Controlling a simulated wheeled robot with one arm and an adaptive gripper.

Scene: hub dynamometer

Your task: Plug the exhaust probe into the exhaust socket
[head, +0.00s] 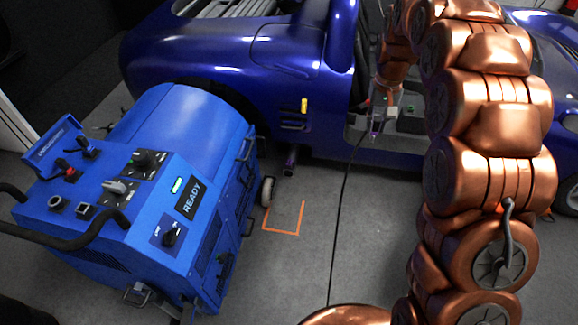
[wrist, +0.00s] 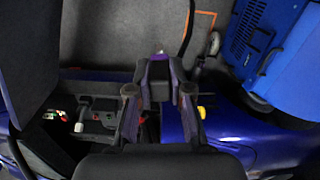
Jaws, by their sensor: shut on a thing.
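My gripper (head: 386,105) is over the open side of the blue car. In the wrist view my gripper (wrist: 159,92) is shut on a dark block-like piece with a purple tip, which I take to be the exhaust probe (wrist: 158,72). In the head view only a small purple end of the probe (head: 375,130) shows below the fingers. A short dark pipe end (head: 290,160) sticks out from under the car's side, left of my gripper and apart from the probe. It may be the exhaust socket; its opening is too small to make out.
A blue wheeled console (head: 200,140) with a READY display stands at left, close to the blue car (head: 230,55). An orange floor mark (head: 283,232) lies beside its wheel. A black cable (head: 342,205) crosses the grey floor. The floor between console and arm is otherwise clear.

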